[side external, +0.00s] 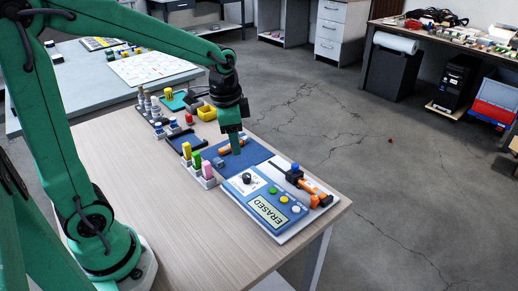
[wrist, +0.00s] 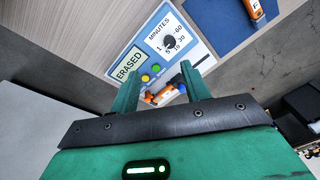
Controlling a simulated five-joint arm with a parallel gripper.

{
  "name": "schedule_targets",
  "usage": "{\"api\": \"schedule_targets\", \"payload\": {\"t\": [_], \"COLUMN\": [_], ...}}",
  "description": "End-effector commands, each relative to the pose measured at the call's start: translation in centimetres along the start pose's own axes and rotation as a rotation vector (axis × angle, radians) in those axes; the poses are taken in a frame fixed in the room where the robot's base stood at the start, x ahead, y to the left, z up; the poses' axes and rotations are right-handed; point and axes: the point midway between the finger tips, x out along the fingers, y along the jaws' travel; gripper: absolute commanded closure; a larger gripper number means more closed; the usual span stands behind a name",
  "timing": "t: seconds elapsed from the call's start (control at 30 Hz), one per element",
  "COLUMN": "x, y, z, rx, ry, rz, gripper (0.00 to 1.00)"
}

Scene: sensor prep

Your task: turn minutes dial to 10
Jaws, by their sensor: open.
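The minutes dial (wrist: 170,43) is a black knob on the white part of a blue-and-white panel (wrist: 140,52). Marks 1, 5, 10, 30 and 60 surround it; I cannot tell which one it points to. In the side view the dial (side external: 247,178) sits on the panel near the table's front. The panel's display (side external: 269,211) reads ERASED. My gripper (side external: 236,150) is open and points down over the blue mat, behind the dial and apart from it. In the wrist view my two fingers (wrist: 158,82) are spread with the panel beyond them.
An orange-and-black device (side external: 312,191) lies along the panel's right side. An orange item lies on the blue mat (side external: 254,152). A rack of coloured blocks (side external: 203,172) stands left of the mat. The table's front left is clear.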

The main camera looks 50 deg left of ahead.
Motion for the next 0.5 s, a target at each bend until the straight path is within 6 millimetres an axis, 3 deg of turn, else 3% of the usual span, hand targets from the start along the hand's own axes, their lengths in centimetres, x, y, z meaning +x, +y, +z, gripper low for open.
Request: {"api": "schedule_targets", "payload": {"t": [0.3,0.5], "x": [5.0,6.4], "y": [-2.3,-2.8], "z": [-1.8,-2.1], "rx": [0.163,0.21], "ry": [-0.081,-0.098], "rz": [0.069,0.09], "gripper": [0.53,0.53]}}
